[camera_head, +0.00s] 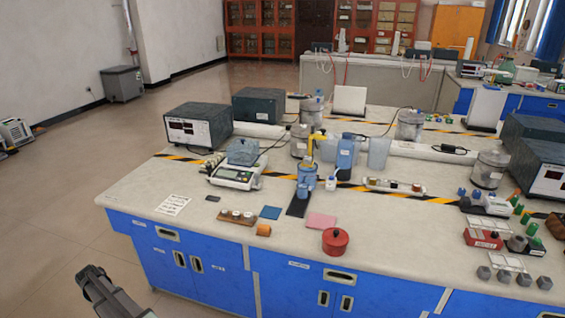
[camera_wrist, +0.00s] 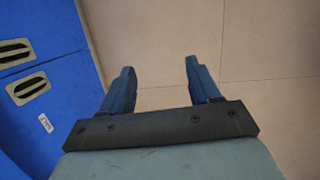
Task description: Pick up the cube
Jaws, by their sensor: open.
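My gripper (camera_head: 92,276) is at the lower left of the head view, in front of the blue cabinets and apart from the bench top. In the wrist view its two fingers (camera_wrist: 156,80) are spread, with only floor between them. No single cube stands out clearly. Several small dark grey blocks (camera_head: 504,276) sit at the front right of the bench. No cube shows in the wrist view.
The floor left of the bench is open.

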